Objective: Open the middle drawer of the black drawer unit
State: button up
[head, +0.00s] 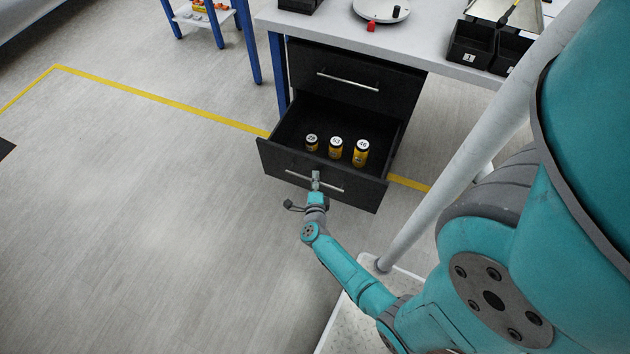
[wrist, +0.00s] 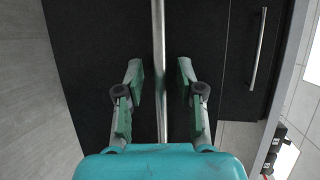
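The black drawer unit (head: 393,75) stands under the worktable. The drawer below its top one, the middle drawer (head: 282,160), is pulled well out. My gripper (head: 316,177) is at this drawer's front. In the wrist view its fingers (wrist: 160,82) are open on either side of the drawer's silver bar handle (wrist: 158,30), with a gap on both sides. The top drawer (head: 347,62) is closed. Anything below the open drawer is hidden.
The white worktable (head: 420,42) above carries small black bins (head: 471,45) and a round device with a red button (head: 371,26). A blue table leg (head: 278,75) stands left of the unit. The floor (head: 150,200) left of the drawer is clear.

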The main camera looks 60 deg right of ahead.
jog(key=v, duration=1.2)
jog(key=shift+s, duration=0.1)
dwell(0.5)
jog(key=s+a+r+n+t+y, duration=0.2)
jog(key=s+a+r+n+y, duration=0.2)
jog(key=a+r+n, duration=0.3)
jog(key=s+a+r+n+t+y, duration=0.3)
jog(key=s+a+r+n+y, duration=0.2)
jog(key=r+n, duration=0.8)
jog(key=s+a+r+n+t+y, duration=0.2)
jog(key=s+a+r+n+y, duration=0.3)
jog(key=s+a+r+n, duration=0.3)
notch_tip(320, 180, up, 3)
jog(key=a+n, duration=0.2)
jog(key=n, duration=0.1)
jog(key=shift+s+a+t, duration=0.25)
jog(key=shift+a+t, duration=0.05)
jog(key=shift+a, duration=0.1)
